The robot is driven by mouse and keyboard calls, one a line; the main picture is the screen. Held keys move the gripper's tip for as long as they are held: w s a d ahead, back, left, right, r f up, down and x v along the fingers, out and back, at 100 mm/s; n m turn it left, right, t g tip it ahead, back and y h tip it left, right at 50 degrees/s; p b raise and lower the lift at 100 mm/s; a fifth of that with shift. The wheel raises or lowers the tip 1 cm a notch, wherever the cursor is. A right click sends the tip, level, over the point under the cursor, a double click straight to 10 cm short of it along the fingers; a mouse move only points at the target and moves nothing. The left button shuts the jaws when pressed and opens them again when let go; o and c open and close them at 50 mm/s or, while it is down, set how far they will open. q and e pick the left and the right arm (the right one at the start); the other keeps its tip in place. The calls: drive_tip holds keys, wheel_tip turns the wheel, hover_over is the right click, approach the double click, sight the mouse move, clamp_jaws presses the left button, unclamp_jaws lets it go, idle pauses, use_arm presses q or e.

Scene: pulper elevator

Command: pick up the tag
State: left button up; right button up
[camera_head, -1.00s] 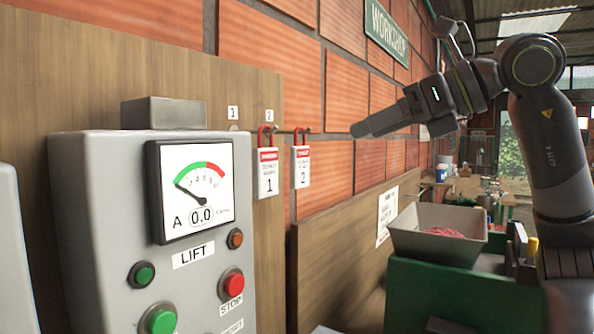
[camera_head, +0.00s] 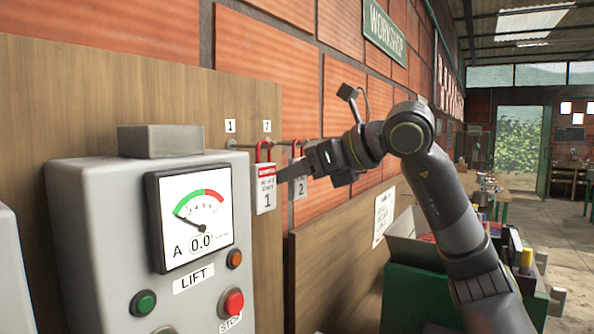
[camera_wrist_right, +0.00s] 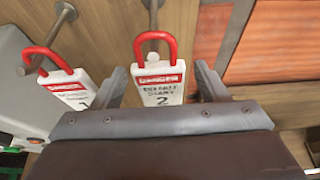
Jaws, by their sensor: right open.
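Two white tags with red "DANGER" bands and red shackles hang on pegs at the wooden board. Tag 1 (camera_head: 265,190) hangs on the left, and it also shows in the wrist view (camera_wrist_right: 72,90). Tag 2 (camera_head: 300,186) hangs to its right, partly hidden behind my right gripper in the head view; it also shows in the wrist view (camera_wrist_right: 160,84). My right gripper (camera_head: 287,173) is open and empty-looking. In the wrist view its fingers (camera_wrist_right: 160,80) stand either side of tag 2, with tag 1 outside the left finger. I cannot tell whether they touch. My left gripper is not in view.
The grey lift panel (camera_head: 110,230) with gauge and buttons stands close at the left. A brick wall (camera_head: 270,50) is behind. A bin (camera_head: 418,250) on a green cabinet (camera_head: 400,285) is at the lower right, partly behind my arm.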

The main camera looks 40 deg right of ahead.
drive_tip(key=shift+w+a+f, duration=0.1)
drive_tip(key=shift+w, duration=0.1)
drive_tip(key=shift+s, duration=0.1)
drive_tip(key=shift+c, duration=0.7)
drive_tip(key=c, duration=0.9)
drive_tip(key=shift+r, duration=0.2)
